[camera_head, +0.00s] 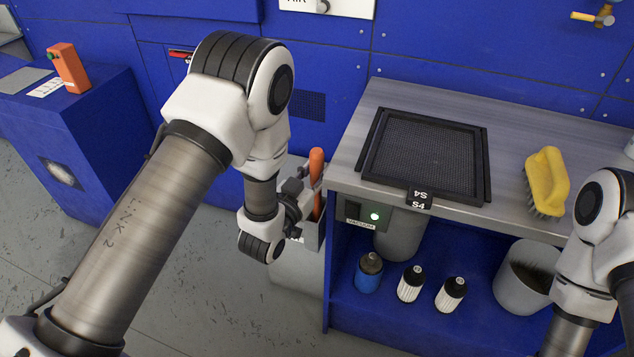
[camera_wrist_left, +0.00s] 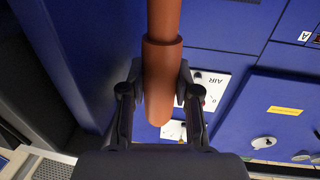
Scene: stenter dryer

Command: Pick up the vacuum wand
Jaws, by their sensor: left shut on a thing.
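The vacuum wand (camera_head: 317,168) shows as an orange handle standing upright at the left end of the bench. Its lower part goes down into a grey holder (camera_head: 312,238). My left gripper (camera_head: 303,196) is at the handle from the left, partly hidden by its own wrist. In the left wrist view, the orange wand (camera_wrist_left: 163,52) runs between the two black fingers of my left gripper (camera_wrist_left: 161,75), which are closed on it. My right arm shows at the right edge of the head view, but its gripper is out of view.
The grey bench (camera_head: 510,115) carries a black mesh screen (camera_head: 425,152) and a yellow brush (camera_head: 546,180). Several bottles (camera_head: 411,284) and a grey bin (camera_head: 520,278) stand on the shelf below. A blue cabinet (camera_head: 95,140) stands at left, with free floor before it.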

